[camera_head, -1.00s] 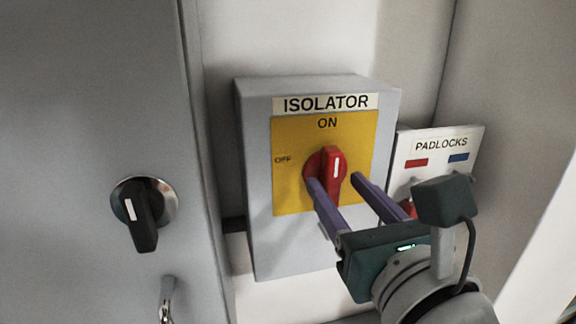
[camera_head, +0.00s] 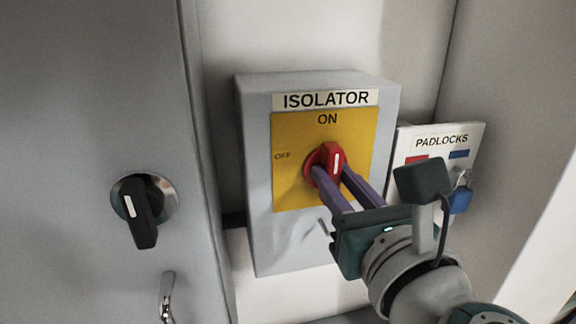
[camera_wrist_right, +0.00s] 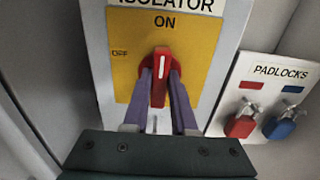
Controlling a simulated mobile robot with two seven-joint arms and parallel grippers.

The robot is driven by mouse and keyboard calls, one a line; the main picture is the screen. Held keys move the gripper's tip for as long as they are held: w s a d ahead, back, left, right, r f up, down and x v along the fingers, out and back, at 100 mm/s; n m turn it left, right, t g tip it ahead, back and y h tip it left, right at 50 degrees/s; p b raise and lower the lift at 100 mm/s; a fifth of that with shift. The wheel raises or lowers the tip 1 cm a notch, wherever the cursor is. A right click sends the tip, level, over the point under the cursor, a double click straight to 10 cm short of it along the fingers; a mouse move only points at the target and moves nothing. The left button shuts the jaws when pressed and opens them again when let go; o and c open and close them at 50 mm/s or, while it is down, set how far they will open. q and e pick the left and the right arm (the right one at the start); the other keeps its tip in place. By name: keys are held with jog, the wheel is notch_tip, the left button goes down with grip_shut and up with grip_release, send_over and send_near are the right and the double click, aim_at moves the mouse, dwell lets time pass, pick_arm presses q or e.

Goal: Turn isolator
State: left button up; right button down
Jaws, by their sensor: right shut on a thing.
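The isolator box (camera_head: 255,235) is grey with a yellow plate (camera_head: 290,190) marked ON at the top and OFF at the left. Its red knob (camera_head: 325,160) has a white mark at the upper end, pointing up toward ON; the knob also shows in the right wrist view (camera_wrist_right: 160,75). My right gripper (camera_head: 332,172) is shut on the knob's red handle, with one purple finger on each side. In the right wrist view both fingertips (camera_wrist_right: 160,82) touch the handle's sides. My left gripper is not in view.
A white PADLOCKS board (camera_head: 425,150) hangs right of the box, with a red padlock (camera_wrist_right: 241,122) and a blue padlock (camera_wrist_right: 280,124). A grey cabinet door at the left carries a black rotary switch (camera_head: 143,213) and a metal handle (camera_head: 167,300).

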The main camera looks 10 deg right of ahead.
jog(key=shift+n, duration=0.3)
jog(key=n, duration=0.4)
jog(key=shift+p, duration=0.35)
jog(key=n, duration=0.5)
jog(key=shift+a+p, duration=0.15)
jog(key=shift+p, duration=0.2)
jog(key=shift+f+n+p, duration=0.1)
jog(key=shift+n+p, duration=0.55)
jog(key=shift+n, duration=3.45)
jog(key=c, duration=0.7)
grip_release()
